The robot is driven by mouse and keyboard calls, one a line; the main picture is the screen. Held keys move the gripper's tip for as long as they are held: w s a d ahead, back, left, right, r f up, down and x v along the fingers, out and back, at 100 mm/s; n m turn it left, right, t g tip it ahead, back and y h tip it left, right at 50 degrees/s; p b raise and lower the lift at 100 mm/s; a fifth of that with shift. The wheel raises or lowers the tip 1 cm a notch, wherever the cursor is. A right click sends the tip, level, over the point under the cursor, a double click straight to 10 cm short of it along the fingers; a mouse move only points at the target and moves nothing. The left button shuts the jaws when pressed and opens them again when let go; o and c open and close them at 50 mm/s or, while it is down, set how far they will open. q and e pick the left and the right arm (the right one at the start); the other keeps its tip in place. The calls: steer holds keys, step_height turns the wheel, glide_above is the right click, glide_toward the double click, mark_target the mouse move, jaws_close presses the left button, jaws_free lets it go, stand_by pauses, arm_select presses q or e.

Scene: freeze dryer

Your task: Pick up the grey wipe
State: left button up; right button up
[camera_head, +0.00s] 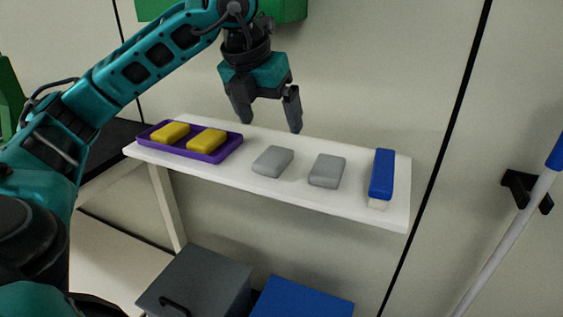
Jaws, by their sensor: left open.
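Two grey wipes lie flat on the white shelf (230,175): a left grey wipe (273,161) and a right grey wipe (327,170), side by side and apart. My left gripper (270,126) hangs above the shelf, pointing down, with its fingers spread and nothing between them. In the picture it is just above the left grey wipe, apart from it. Both wipes are in full view. My right gripper is not in view.
A purple tray (222,155) with two yellow blocks (207,140) stands on the shelf's left. A blue-handled brush (381,175) lies near the right end. Below are a grey box (200,278) and a blue box (300,300). A wall stands behind.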

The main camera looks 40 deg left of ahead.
arm_select(q)
steer(key=a, duration=0.2)
steer(key=b, duration=0.1)
glide_above(273, 156)
steer(key=s+d, duration=0.1)
steer(key=s, duration=0.1)
steer(key=shift+n+y, duration=0.3)
steer(key=shift+y, duration=0.1)
steer(key=f, duration=0.6)
steer(key=shift+s, duration=0.2)
steer(key=shift+b+x, duration=0.6)
steer(key=shift+x, duration=2.15)
steer(key=shift+a+r, duration=0.1)
steer(key=shift+a, duration=0.05)
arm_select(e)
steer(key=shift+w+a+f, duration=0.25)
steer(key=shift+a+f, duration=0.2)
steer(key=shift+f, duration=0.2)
arm_select(q)
steer(key=shift+f, duration=0.25)
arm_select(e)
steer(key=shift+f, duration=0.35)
arm_select(q)
steer(key=shift+c, duration=0.3)
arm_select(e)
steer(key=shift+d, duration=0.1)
arm_select(q)
steer(key=c, duration=1.1)
steer(key=shift+o, duration=0.2)
